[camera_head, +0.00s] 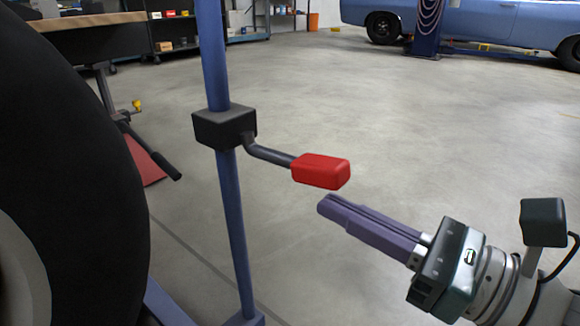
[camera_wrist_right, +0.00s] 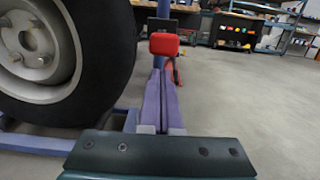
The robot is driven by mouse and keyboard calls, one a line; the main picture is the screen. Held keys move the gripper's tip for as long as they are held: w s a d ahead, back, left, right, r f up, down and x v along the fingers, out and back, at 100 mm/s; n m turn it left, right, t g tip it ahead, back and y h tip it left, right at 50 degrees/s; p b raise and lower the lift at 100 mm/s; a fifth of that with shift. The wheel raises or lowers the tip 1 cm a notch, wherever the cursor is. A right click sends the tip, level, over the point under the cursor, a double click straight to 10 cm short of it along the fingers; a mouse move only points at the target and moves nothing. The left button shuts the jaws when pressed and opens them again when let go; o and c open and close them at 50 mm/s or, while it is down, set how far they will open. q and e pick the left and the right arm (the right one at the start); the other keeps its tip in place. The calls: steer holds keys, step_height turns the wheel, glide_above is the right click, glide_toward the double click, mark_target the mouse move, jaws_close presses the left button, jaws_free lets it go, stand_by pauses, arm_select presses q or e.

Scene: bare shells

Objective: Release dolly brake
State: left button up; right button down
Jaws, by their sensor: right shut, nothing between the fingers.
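The brake lever has a red block handle (camera_head: 321,171) on a dark bent arm, coming out of a black box (camera_head: 224,128) on a blue upright post (camera_head: 235,220) of the dolly. The handle sticks out to the right of the post. My right gripper (camera_head: 327,204) is shut and empty. Its purple fingers point at the handle from the lower right, and in the head view their tips show just below it. In the right wrist view the red handle (camera_wrist_right: 164,44) shows beyond the fingertips (camera_wrist_right: 163,75). Contact cannot be told. My left gripper is not in view.
A large black tyre (camera_head: 90,150) stands close at the left, beside the post. A red-based jack (camera_head: 150,168) with a dark handle lies behind the post. Shelves (camera_head: 180,30) and a blue car (camera_head: 480,25) are far back. The floor right of the post is clear.

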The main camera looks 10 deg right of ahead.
steer(key=shift+r, duration=0.5)
